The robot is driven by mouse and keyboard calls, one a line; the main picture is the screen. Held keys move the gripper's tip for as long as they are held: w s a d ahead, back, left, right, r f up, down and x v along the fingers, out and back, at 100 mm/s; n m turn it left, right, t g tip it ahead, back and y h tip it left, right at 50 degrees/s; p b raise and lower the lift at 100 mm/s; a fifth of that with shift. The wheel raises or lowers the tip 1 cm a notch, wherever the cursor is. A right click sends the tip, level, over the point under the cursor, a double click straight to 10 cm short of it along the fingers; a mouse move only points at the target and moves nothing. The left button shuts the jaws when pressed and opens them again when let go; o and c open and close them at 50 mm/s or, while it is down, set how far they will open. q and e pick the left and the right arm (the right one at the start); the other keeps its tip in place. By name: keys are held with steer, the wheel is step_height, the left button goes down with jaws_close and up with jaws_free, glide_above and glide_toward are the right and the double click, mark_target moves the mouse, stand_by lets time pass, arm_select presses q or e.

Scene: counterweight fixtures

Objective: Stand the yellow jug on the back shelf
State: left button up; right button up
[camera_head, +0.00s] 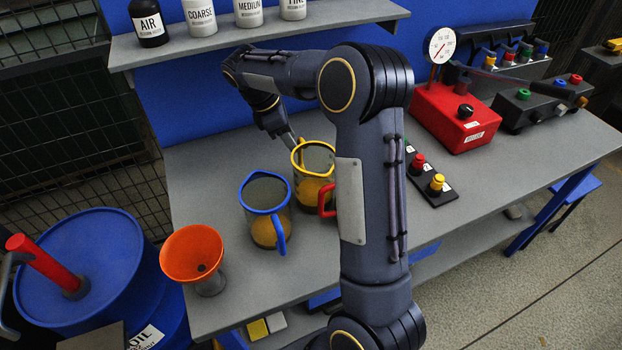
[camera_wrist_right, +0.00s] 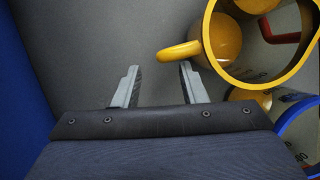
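The yellow jug (camera_head: 299,190) has a yellow rim and handle, clear walls and amber contents, and stands upright on the grey bench. The right wrist view shows its yellow handle (camera_wrist_right: 180,52) pointing left, just beyond my fingertips. My right gripper (camera_wrist_right: 158,67) is open and empty, its right finger close to the handle; whether they touch I cannot tell. In the head view my right gripper (camera_head: 291,141) is at the jug's back left rim. The back shelf (camera_head: 345,14) is above and behind, with bare room at its right end. My left gripper is out of view.
A blue-rimmed jug (camera_head: 265,231) stands front left of the yellow one. A red-handled jug (camera_head: 326,199) is mostly hidden behind my arm. Several bottles, including a black one (camera_head: 148,22), line the shelf. An orange funnel (camera_head: 193,249) is at the bench's left edge.

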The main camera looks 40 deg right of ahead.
steer(key=x, duration=0.4)
steer(key=shift+s+f, duration=0.25)
steer(key=shift+f, duration=0.1)
jaws_close()
